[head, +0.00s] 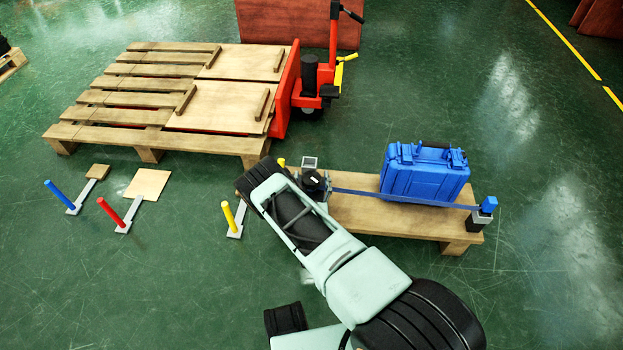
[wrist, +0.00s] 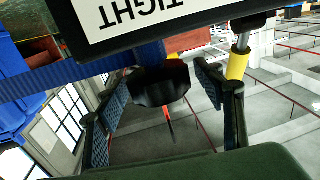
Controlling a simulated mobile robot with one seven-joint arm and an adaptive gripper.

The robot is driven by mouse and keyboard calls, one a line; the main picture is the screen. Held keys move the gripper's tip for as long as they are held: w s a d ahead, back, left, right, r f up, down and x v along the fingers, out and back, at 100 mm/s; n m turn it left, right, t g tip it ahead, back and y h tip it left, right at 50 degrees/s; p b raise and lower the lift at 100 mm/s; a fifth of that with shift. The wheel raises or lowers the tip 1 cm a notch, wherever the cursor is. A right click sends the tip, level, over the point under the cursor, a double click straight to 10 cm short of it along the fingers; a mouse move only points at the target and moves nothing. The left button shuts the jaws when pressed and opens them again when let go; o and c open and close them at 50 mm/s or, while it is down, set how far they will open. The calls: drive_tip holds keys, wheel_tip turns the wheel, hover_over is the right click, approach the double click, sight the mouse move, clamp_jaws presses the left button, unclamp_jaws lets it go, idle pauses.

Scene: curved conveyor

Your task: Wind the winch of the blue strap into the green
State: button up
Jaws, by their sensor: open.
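The blue strap (head: 400,197) runs across the front of a blue case (head: 424,172) on a low wooden platform (head: 375,218). Its left end meets a dark winch unit with a round black top (head: 315,182); its right end meets a post with a blue top (head: 488,205). In the wrist view the strap (wrist: 55,92) passes at the left, beneath a panel (wrist: 135,20) reading "TIGHT" upside down. My gripper (wrist: 168,115) is open, a black faceted knob (wrist: 160,85) between or just beyond its fingers; contact is unclear. In the head view my arm hides the fingers. No green zone is readable.
A yellow-handled lever (head: 231,218) stands left of my arm, with red (head: 111,212) and blue (head: 61,195) ones farther left. A pallet (head: 110,130) and red pallet jack (head: 290,90) are behind. The right floor is clear.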

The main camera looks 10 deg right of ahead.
sight(311, 178)
wheel_tip(311, 178, up, 10)
idle(0.6)
idle(0.4)
